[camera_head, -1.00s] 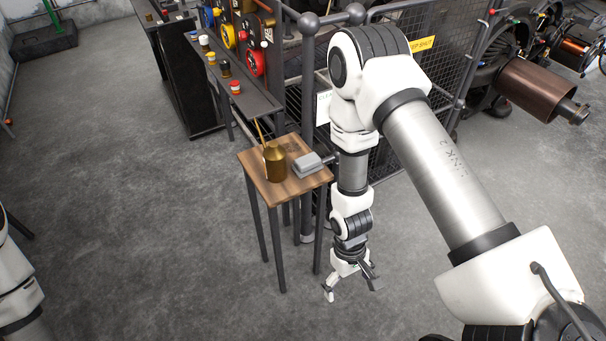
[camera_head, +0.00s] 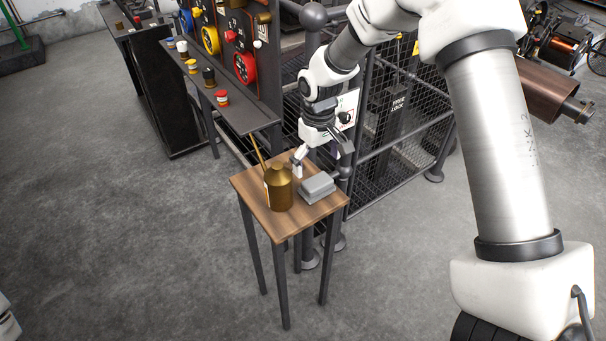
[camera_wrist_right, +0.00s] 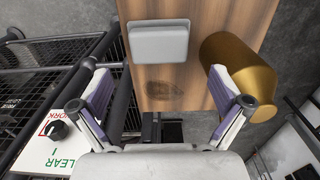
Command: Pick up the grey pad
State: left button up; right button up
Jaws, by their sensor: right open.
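The grey pad (camera_head: 318,187) is a small light-grey block lying flat on the right part of a small wooden table (camera_head: 285,220). In the right wrist view the pad (camera_wrist_right: 158,42) shows at the top middle, beyond the fingertips. My right gripper (camera_head: 322,160) is open and empty above the back of the table, behind the pad. In its wrist view the two fingers (camera_wrist_right: 157,88) stand wide apart, with bare wood between them. My left gripper is out of view.
A brass can (camera_head: 279,189) stands left of the pad, close to one finger in the wrist view, with a thin stick beside it. A mesh fence (camera_head: 400,135) stands behind the table.

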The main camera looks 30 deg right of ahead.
aim_at(317, 181)
jog(key=shift+r, duration=0.2)
jog(key=shift+s+f, duration=0.2)
jog(key=shift+f, duration=0.05)
notch_tip(317, 181, down, 7)
jog(key=shift+f, duration=0.1)
jog(key=shift+s, duration=0.1)
jog(key=c, duration=1.2)
